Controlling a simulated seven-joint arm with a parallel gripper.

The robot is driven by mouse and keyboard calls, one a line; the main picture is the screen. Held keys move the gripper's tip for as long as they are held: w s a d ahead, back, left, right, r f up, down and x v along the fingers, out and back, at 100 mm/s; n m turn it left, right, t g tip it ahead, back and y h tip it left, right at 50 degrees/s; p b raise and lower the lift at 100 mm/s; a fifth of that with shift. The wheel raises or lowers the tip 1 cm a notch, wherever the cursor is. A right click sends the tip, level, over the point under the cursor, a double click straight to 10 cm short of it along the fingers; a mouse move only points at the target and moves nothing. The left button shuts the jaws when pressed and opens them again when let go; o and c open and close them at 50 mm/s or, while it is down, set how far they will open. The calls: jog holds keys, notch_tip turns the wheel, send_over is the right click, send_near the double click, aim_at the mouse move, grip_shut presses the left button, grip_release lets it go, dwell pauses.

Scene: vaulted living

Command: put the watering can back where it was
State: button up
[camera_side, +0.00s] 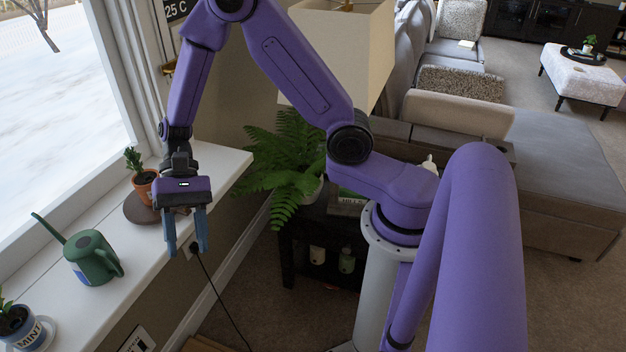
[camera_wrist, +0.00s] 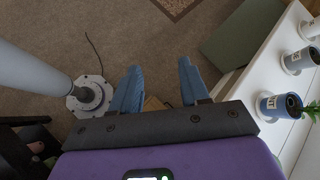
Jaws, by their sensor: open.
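The green watering can (camera_side: 92,257) stands upright on the white windowsill, its long spout pointing up and left toward the window and its handle on the right. My gripper (camera_side: 187,250) is open and empty, fingers pointing down, to the right of the can and past the sill's front edge. In the wrist view my gripper (camera_wrist: 160,85) shows two blue fingers spread apart over the floor, with nothing between them. The watering can is not visible in the wrist view.
On the windowsill (camera_side: 50,318) a terracotta pot (camera_side: 145,187) with a small plant stands on a round brown board (camera_side: 142,209) behind the can. A mint pot (camera_side: 22,330) stands in front. A fern (camera_side: 287,165) sits on a dark side table right of my gripper.

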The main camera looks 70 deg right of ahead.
jog(key=s+d+r+n+t+h, duration=0.3)
jog(key=s+d+n+h, duration=0.1)
jog(key=s+d+n, duration=0.3)
jog(key=s+d+r+n+t+h, duration=0.3)
jog(key=s+d+n, duration=0.4)
jog(key=s+n, duration=0.4)
jog(key=shift+r+n+h, duration=0.4)
jog(key=shift+r+h, duration=0.1)
jog(key=shift+r, duration=0.1)
